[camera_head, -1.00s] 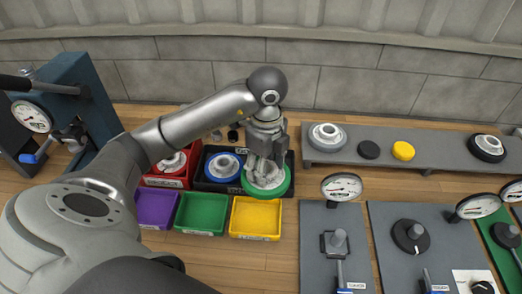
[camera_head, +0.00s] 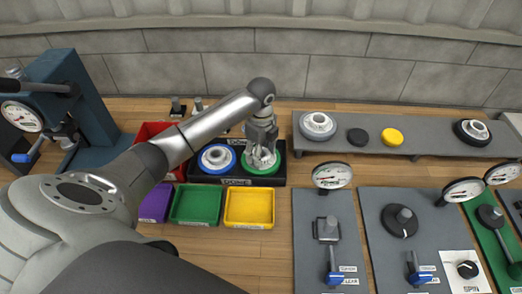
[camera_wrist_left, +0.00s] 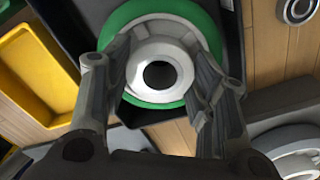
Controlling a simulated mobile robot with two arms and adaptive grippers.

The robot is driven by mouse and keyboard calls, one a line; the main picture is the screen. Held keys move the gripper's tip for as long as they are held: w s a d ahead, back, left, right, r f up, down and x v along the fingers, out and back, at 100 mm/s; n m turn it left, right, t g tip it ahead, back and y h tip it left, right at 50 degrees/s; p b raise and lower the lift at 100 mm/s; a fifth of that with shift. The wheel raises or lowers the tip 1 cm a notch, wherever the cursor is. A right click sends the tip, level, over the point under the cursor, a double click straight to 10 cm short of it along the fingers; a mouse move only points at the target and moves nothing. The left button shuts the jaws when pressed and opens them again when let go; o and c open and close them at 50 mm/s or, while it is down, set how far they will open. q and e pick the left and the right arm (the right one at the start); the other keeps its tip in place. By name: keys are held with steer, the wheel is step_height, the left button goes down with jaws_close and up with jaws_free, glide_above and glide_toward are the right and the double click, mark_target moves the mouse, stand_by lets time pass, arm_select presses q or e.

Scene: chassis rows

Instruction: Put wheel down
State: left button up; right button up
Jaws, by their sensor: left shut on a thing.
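The green wheel (camera_head: 276,165) has a white hub and sits at the right end of a black tray (camera_head: 238,182). My left gripper (camera_head: 262,155) is over it with its fingers on the hub. In the left wrist view the green wheel (camera_wrist_left: 158,103) shows below, with the gripper's fingers (camera_wrist_left: 160,85) on both sides of the white hub. A blue wheel (camera_head: 217,158) lies beside it in the same tray. The contact under the wheel is hidden. My right gripper is not in view.
Purple, green (camera_head: 195,205) and yellow (camera_head: 249,208) bins stand in front of the tray, and a red bin (camera_head: 150,132) is partly behind my arm. A grey shelf (camera_head: 430,147) at the right holds wheels and discs. Gauge panels stand at the front right.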

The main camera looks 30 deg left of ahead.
arm_select(q)
steer(key=shift+f, duration=0.4)
steer(key=o, duration=1.3)
steer(key=shift+f, duration=0.15)
